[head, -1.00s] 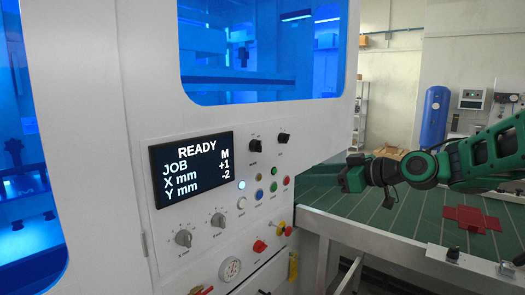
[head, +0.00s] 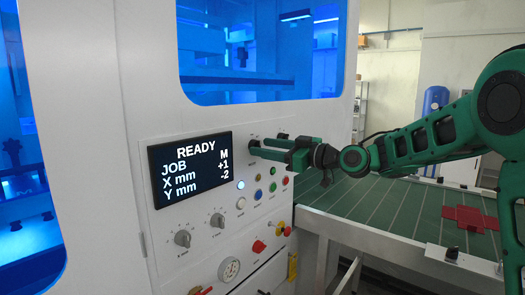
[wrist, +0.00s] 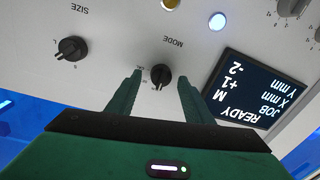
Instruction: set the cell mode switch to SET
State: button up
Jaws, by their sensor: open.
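My green gripper (wrist: 158,88) is open, with one finger on each side of the knob. I cannot tell whether the fingers touch it. In the head view my gripper (head: 268,149) reaches the panel from the right and covers most of the mode switch. The small lettering around the knob is too small to read surely, so its setting is unclear.
The black SIZE knob (wrist: 72,48) is beside the mode switch. The display (head: 190,168) reads READY, JOB M, X +1, Y -2. Coloured buttons (head: 273,187) and grey dials (head: 183,238) are lower on the panel. A green table (head: 400,212) with a red cross-shaped blank (head: 470,219) stands at right.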

jog(key=shift+w+a, duration=0.25)
jog(key=shift+a, duration=0.15)
jog(key=c, duration=1)
